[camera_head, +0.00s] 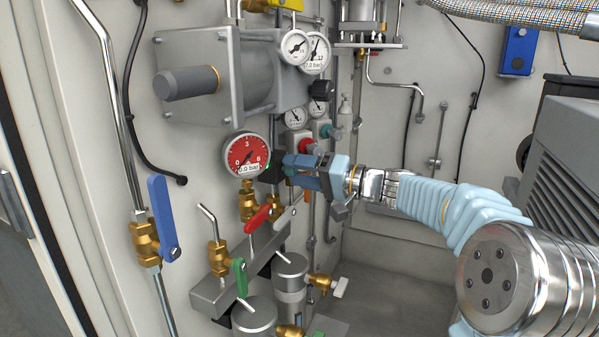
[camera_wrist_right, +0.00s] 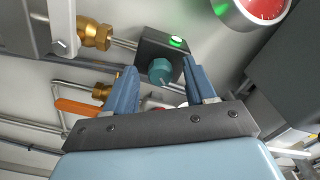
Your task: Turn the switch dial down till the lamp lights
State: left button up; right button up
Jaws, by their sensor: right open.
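The switch is a dark box (camera_head: 271,172) just right of the red-faced gauge, mostly hidden by my gripper in the head view. In the right wrist view the box (camera_wrist_right: 150,48) carries a teal dial (camera_wrist_right: 160,71) and a lamp (camera_wrist_right: 176,41) that glows green. A green glow of the lamp (camera_head: 268,160) also shows in the head view. My right gripper (camera_head: 288,170) is open in front of the box. Its two blue fingers stand either side of the dial in the wrist view (camera_wrist_right: 164,74); I cannot tell whether they touch it. My left gripper is out of view.
The red-faced gauge (camera_head: 247,154) reads 0.0 bar. A grey pump block (camera_head: 235,75) juts out above. Red (camera_head: 258,218), green (camera_head: 240,277) and blue (camera_head: 163,217) valve levers stand below and left. Small gauges sit above the gripper.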

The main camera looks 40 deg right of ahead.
jog(key=shift+s+d, duration=0.1)
jog(key=shift+b+v, duration=0.45)
jog(key=shift+v, duration=0.4)
jog(key=shift+b+v, duration=0.7)
jog(key=shift+v, duration=0.3)
jog(key=b+v, duration=0.1)
jog(key=v, duration=0.3)
